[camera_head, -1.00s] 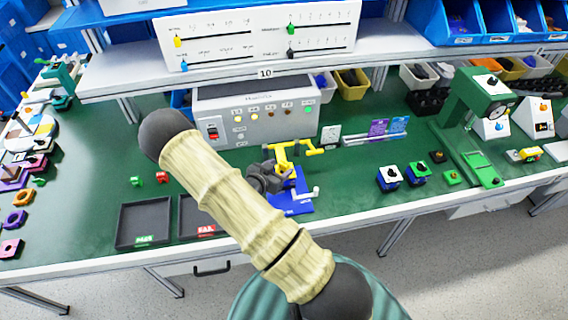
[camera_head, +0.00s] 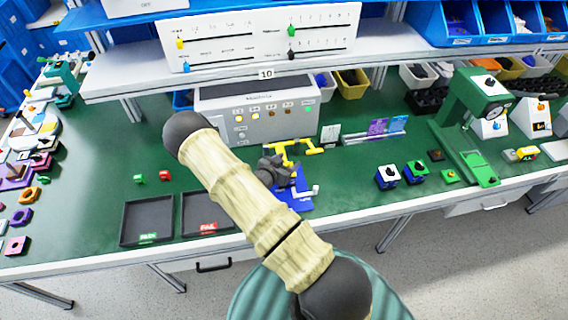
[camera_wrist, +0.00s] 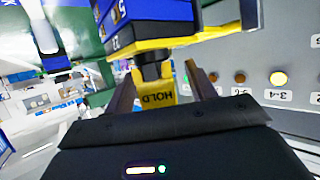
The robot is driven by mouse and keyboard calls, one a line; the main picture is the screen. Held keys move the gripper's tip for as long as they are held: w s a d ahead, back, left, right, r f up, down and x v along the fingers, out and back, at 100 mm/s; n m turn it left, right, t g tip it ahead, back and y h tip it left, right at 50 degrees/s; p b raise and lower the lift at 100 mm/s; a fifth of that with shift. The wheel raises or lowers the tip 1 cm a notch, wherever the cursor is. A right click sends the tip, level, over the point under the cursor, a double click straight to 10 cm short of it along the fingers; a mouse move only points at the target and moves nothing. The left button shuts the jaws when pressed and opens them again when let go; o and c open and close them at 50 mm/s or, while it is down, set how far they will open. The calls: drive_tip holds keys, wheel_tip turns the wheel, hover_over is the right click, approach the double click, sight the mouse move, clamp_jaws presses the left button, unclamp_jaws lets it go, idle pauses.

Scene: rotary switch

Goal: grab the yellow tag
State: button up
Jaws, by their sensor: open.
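The yellow tag (camera_wrist: 157,93), marked HOLD and seen upside down, shows in the wrist view below a black round part. A blue fixture with a yellow frame (camera_wrist: 200,36) is just beyond. In the head view my gripper (camera_head: 278,170) is at the blue fixture (camera_head: 300,200) and its yellow frame (camera_head: 310,150). The tag cannot be made out there.
A grey control box (camera_head: 270,95) with lit buttons stands behind the fixture. Black PASS (camera_head: 147,220) and FAIL (camera_head: 205,212) trays lie left of it. Blue and white switch blocks (camera_head: 387,177) and a green press (camera_head: 465,110) stand to the right. Green bench between is partly clear.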

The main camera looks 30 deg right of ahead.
drive_tip(key=shift+s+d, duration=0.1)
drive_tip(key=shift+s, duration=0.05)
drive_tip(key=c, duration=1)
wheel_tip(320, 180, up, 10)
drive_tip(key=shift+r+b, duration=0.1)
drive_tip(key=shift+b, duration=1.1)
